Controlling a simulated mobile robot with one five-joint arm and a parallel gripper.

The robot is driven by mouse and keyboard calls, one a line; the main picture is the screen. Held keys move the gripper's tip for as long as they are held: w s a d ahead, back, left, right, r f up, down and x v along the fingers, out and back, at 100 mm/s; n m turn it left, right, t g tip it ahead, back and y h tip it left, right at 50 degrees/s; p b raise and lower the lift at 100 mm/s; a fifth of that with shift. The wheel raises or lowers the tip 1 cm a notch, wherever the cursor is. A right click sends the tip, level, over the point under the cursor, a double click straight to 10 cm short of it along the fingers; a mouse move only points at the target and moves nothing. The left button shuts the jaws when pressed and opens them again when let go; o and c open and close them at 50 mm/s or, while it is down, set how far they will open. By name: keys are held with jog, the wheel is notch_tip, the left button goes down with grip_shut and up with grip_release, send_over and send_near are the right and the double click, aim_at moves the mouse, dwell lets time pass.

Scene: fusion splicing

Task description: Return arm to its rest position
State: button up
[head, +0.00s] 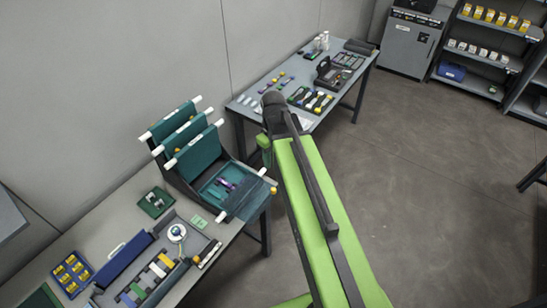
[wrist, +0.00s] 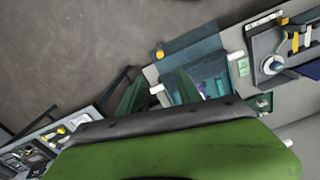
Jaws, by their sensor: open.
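My green arm with its dark bar reaches from the bottom of the head view up toward the gap between two tables. In that view the fingers lie in front of the edge of a teal splice-tray unit (wrist: 190,45). In the head view this unit (head: 212,192) stands just left of my arm, its upper trays tilted up. The gripper itself is mostly hidden by my arm there. I cannot tell whether the fingers touch the unit.
The near grey table (head: 108,207) holds a grey tool tray (head: 204,244), a blue box of yellow items (head: 72,274) and a small green tray (head: 154,202). A far table (head: 246,101) carries tools. Shelves (head: 478,52) and a grey cabinet (head: 407,45) stand behind.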

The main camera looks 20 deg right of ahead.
jog(key=s+a+f+m+b, duration=0.4)
jog(key=a+f+b, duration=0.3)
jog(key=f+b, duration=0.3)
jog(key=shift+s+m, duration=0.3)
jog(key=shift+s, duration=0.2)
dwell(0.7)
